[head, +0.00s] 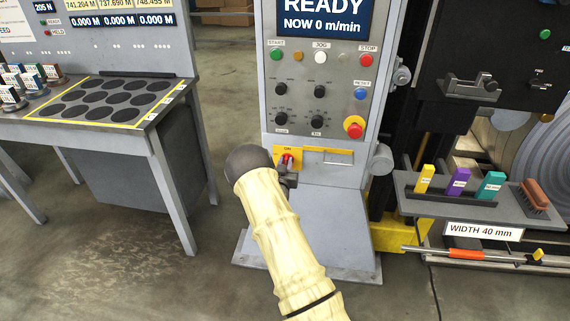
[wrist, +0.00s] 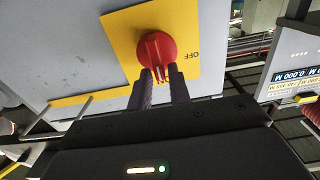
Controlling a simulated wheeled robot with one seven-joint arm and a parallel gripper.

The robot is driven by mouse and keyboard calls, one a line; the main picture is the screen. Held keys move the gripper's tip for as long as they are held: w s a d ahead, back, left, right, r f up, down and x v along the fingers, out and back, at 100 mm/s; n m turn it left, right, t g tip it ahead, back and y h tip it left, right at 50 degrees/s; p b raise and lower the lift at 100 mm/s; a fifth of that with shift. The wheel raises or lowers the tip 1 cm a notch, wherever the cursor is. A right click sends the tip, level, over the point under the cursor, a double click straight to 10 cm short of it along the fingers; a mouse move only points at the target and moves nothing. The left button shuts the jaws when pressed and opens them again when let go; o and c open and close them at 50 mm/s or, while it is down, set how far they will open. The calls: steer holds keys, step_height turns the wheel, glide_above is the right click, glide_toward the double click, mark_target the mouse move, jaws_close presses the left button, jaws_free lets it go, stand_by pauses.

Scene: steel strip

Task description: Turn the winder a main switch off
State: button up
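The main switch is a red rotary knob (wrist: 155,47) on a yellow plate (wrist: 120,24) low on the grey console. In the head view the red knob (head: 288,158) sits under the word ON. In the wrist view OFF is printed to the right of the knob. My gripper (wrist: 160,77) is right at the knob, its two dark fingers apart on either side of the knob's narrow grip. A small gap seems to show between fingers and grip; contact is unclear. In the head view my gripper (head: 287,168) and wrist partly hide the plate.
Above the switch are console buttons, dark dials and a red emergency knob (head: 354,127) on yellow. A table (head: 150,138) stands at left. A grey tray (head: 440,206) with coloured blocks and a brush juts out at right. Open floor lies between table and console.

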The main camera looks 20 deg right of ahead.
jaws_close()
steer(key=shift+a, duration=0.1)
steer(key=shift+n, duration=0.3)
steer(key=shift+w+a+f+n+b, duration=0.25)
steer(key=shift+n+b, duration=0.8)
steer(key=shift+n, duration=1.85)
steer(key=shift+w+a+f+n+b, duration=0.1)
steer(key=shift+a+f+n+b, duration=0.6)
steer(key=shift+n, duration=2.2)
steer(key=shift+w+d+f+n+b, duration=0.15)
steer(key=shift+n+b, duration=1.2)
steer(key=shift+n, duration=1.55)
steer(key=shift+r, duration=0.1)
